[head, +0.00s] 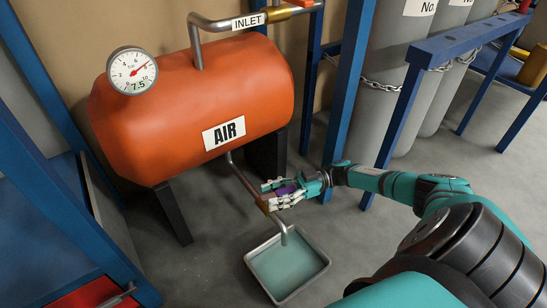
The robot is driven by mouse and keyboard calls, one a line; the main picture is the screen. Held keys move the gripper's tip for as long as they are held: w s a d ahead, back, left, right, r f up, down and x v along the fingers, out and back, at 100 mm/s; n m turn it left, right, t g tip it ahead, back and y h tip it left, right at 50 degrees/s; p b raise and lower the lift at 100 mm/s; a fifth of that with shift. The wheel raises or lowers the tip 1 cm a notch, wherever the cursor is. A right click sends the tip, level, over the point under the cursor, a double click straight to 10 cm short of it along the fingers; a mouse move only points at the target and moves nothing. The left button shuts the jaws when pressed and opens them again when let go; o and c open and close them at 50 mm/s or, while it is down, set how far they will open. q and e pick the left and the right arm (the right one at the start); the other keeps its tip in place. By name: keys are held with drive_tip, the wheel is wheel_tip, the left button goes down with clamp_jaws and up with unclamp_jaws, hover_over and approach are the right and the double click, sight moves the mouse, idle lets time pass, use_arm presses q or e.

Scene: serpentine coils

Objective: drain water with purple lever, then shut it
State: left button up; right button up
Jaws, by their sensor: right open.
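The purple lever (284,188) sits on the brass drain valve (265,204) below the orange air tank (190,105). Only a small patch of the lever shows between my fingers. My right gripper (270,194) comes in from the right and is open, with its fingers to either side of the lever in the picture. I cannot tell whether they touch it. The grey drain pipe (240,175) runs through the valve to a downturned spout (284,236) over a metal tray (317,246). Pale blue-green water (285,272) shows in the tray. My left gripper is not in view.
A gauge (132,71) marked 7.5 tops the tank, and the inlet pipe (220,25) rises above it. Blue posts (349,85) and chained grey cylinders (400,80) stand behind my right arm. A blue frame (75,225) is at left. Floor around the tray is clear.

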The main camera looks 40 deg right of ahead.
drive_tip(key=shift+d, duration=0.25)
drive_tip(key=v, duration=0.7)
